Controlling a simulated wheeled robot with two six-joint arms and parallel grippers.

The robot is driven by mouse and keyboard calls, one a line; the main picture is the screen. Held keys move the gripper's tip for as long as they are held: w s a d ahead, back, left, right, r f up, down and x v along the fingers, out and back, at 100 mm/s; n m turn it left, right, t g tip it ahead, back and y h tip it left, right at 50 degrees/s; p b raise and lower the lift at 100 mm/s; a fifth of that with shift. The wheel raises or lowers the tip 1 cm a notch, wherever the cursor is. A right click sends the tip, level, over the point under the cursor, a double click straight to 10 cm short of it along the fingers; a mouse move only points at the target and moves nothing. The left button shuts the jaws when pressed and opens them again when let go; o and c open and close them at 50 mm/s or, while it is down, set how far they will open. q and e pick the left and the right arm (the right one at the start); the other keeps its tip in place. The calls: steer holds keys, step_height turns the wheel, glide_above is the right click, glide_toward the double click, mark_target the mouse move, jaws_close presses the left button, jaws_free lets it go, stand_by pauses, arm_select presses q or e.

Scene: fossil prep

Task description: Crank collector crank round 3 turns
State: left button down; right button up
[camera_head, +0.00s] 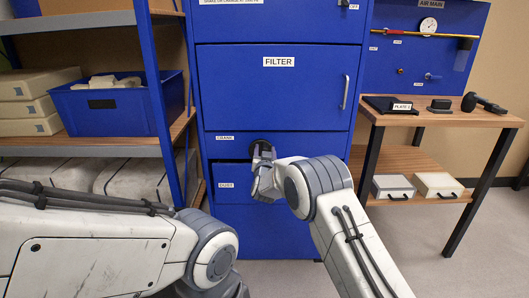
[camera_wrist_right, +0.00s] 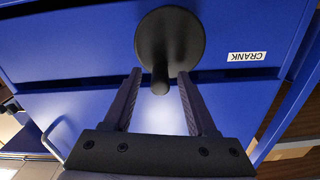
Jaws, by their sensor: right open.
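The crank is a round black disc (camera_wrist_right: 170,42) on the front of the blue collector cabinet (camera_head: 278,100), beside a CRANK label (camera_wrist_right: 247,56). In the head view the crank (camera_head: 261,146) is partly covered by my right gripper (camera_head: 263,158). A short dark handle (camera_wrist_right: 160,82) sticks out from the disc in the right wrist view. My right gripper (camera_wrist_right: 159,76) is open, with one fingertip on each side of the handle and a visible gap on both sides. My left arm's pale links show at the lower left of the head view; its gripper is out of view.
A shelf with a blue bin (camera_head: 108,108) stands to the left of the cabinet. A wooden side table (camera_head: 440,112) with a black plate and small dark tools stands at the right. The FILTER door has a vertical handle (camera_head: 346,92). Open floor lies at the lower right.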

jaws_close()
steer(key=shift+f, duration=0.1)
steer(key=m+b, duration=0.3)
steer(key=shift+d+f, duration=0.35)
steer(key=a+f+m+b, duration=0.2)
steer(key=m+b, duration=1.2)
steer(key=m, duration=0.3)
steer(key=a+f+m+b, duration=0.2)
steer(key=f+m+b, duration=0.1)
steer(key=m+b, duration=1.1)
steer(key=shift+m+b, duration=0.35)
steer(key=shift+m, duration=1.45)
